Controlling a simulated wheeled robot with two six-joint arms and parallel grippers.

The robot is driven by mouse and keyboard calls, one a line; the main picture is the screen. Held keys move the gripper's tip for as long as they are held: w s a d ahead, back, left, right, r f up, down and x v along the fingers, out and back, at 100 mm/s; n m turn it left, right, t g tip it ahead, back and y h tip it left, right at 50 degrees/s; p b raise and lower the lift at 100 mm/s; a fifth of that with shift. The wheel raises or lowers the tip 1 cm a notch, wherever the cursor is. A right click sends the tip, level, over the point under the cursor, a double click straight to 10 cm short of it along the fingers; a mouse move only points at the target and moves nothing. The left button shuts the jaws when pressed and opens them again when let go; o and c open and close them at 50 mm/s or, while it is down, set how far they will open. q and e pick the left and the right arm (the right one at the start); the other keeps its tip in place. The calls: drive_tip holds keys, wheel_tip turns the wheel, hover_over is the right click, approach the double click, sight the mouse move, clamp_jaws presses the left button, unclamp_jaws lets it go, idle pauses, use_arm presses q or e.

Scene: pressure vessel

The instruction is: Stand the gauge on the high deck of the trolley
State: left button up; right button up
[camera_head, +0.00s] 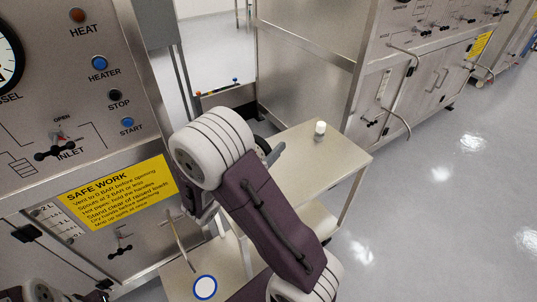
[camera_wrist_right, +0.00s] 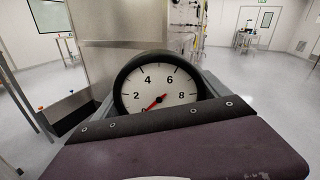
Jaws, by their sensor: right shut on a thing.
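The gauge (camera_wrist_right: 160,88) has a black rim, a white face and a red needle near zero. In the right wrist view it is held upright in my right gripper (camera_wrist_right: 158,112), which is shut on it. In the head view my right arm hides most of the gauge; the right gripper (camera_head: 271,152) shows as a dark tip over the left part of the high deck (camera_head: 340,146) of the trolley. I cannot tell whether the gauge touches the deck. My left arm shows only at the bottom left, its gripper out of sight.
A small white-topped jar (camera_head: 320,129) stands on the high deck. A white disc with a blue rim (camera_head: 205,287) lies on a lower surface in front. A steel control panel (camera_head: 85,140) with a yellow sign stands close on the left. Open floor (camera_head: 440,190) lies to the right.

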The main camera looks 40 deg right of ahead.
drive_tip(key=w+d+f+b, duration=0.1)
drive_tip(key=w+d+f, duration=0.1)
drive_tip(key=w+f, duration=0.4)
drive_tip(key=shift+d+f, duration=0.3)
drive_tip(key=shift+f, duration=0.7)
drive_tip(key=o, duration=1.9)
drive_tip(key=shift+o, duration=0.2)
drive_tip(key=v, duration=1.2)
